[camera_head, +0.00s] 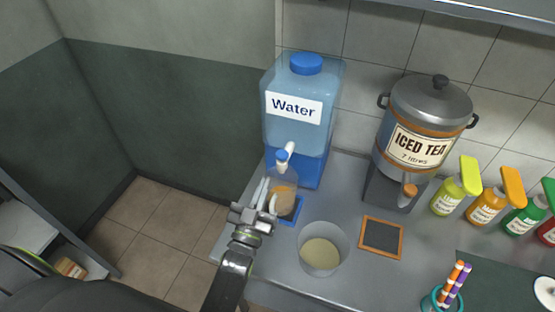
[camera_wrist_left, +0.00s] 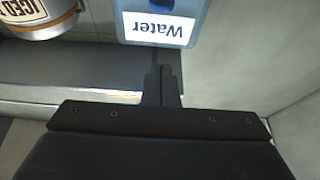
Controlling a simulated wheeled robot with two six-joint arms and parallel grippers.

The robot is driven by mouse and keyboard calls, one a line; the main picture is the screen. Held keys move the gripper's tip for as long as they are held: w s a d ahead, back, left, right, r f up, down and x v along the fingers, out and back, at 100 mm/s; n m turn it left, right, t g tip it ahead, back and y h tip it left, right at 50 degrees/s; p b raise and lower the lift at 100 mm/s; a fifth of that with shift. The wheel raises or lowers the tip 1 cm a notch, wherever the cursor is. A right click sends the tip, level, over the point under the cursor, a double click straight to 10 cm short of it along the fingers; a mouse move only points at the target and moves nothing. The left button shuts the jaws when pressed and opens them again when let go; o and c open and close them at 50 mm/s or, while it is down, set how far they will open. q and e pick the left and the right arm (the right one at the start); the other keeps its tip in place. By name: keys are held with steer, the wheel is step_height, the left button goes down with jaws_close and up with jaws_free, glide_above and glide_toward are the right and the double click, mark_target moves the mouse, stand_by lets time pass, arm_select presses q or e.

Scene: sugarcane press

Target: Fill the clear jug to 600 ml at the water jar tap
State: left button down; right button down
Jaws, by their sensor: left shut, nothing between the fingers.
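The blue water jar (camera_head: 290,135) stands at the back left of the counter, with a white "Water" label and a white tap with a blue top (camera_head: 283,157). A clear vessel, which looks like the jug (camera_head: 286,196), stands under the tap on a blue base. Its lower part looks tan; I cannot read any level. My left gripper (camera_head: 265,196) is shut and empty just in front of the jug, partly covering it; I cannot tell whether they touch. In the left wrist view the shut fingers (camera_wrist_left: 161,85) point toward the jar's label (camera_wrist_left: 158,29). My right gripper is not in view.
A clear round container with tan contents (camera_head: 322,250) stands at the counter's front. Right are a small dark framed board (camera_head: 382,237), the iced tea urn (camera_head: 428,120), several coloured bottles (camera_head: 482,207) and a teal cup of striped sticks (camera_head: 441,298). The counter's left edge is close.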

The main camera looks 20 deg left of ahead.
mark_target(277, 157)
arm_select(q)
steer(key=shift+d+r, duration=0.1)
steer(key=shift+d, duration=0.05)
steer(key=b+x, duration=0.1)
steer(key=x, duration=0.2)
steer(key=f+b+x, duration=0.1)
steer(key=b+x, duration=0.1)
steer(key=x, duration=0.1)
steer(key=b+x, duration=0.1)
steer(key=x, duration=0.2)
steer(key=shift+w+f, duration=0.3)
steer(key=shift+w, duration=0.25)
steer(key=f+b, duration=0.2)
steer(key=shift+b, duration=0.3)
steer(key=shift+r, duration=0.1)
